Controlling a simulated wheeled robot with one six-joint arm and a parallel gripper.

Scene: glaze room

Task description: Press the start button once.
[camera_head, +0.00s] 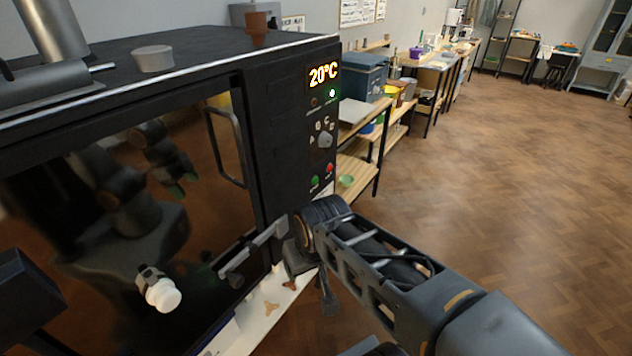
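The black kiln (280,110) fills the left side, with a control panel on its right front. A green button (315,182) and a red button (330,167) sit low on the panel; any labels on them are too small to read. Above them are a grey knob (325,140) and a lit display (323,75) reading 20°C. My arm reaches in from the lower right. My gripper (232,274) is below and left of the buttons, in front of the door's lower right, apart from both buttons. Its finger gap is not clear.
The glossy door (90,240) mirrors my arm and has a dark handle (226,147). A white round knob (163,294) shows low before it. A grey disc (153,58) and brown cup (257,28) sit on top. Shelves (357,172) stand behind; floor at right is clear.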

